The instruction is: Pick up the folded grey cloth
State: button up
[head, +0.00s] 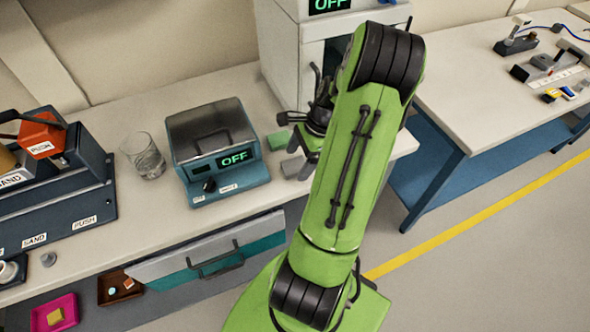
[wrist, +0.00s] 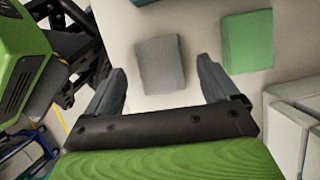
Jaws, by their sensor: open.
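The folded grey cloth (wrist: 161,64) lies flat on the pale bench top in the wrist view, between and just beyond my two fingertips. My gripper (wrist: 161,78) is open, with one finger on each side of the cloth and nothing held. In the head view the grey cloth (head: 293,167) lies near the bench's front edge, partly hidden by my arm. My gripper (head: 309,143) shows there only in part behind the arm. I cannot tell the height of the fingertips above the bench.
A green folded cloth (wrist: 247,41) lies right of the grey one in the wrist view; it shows in the head view (head: 278,140). A blue device reading OFF (head: 222,170) and a glass beaker (head: 145,158) stand left. A white cabinet (head: 300,62) stands behind.

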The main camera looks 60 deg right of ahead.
aim_at(297, 164)
jog(key=shift+x, duration=0.75)
jog(key=shift+c, duration=0.4)
jog(key=shift+d+r, duration=0.1)
jog(key=c, duration=1)
jog(key=shift+r, duration=0.1)
jog(key=shift+c, duration=0.2)
notch_tip(297, 164, up, 10)
jog(key=p, duration=0.3)
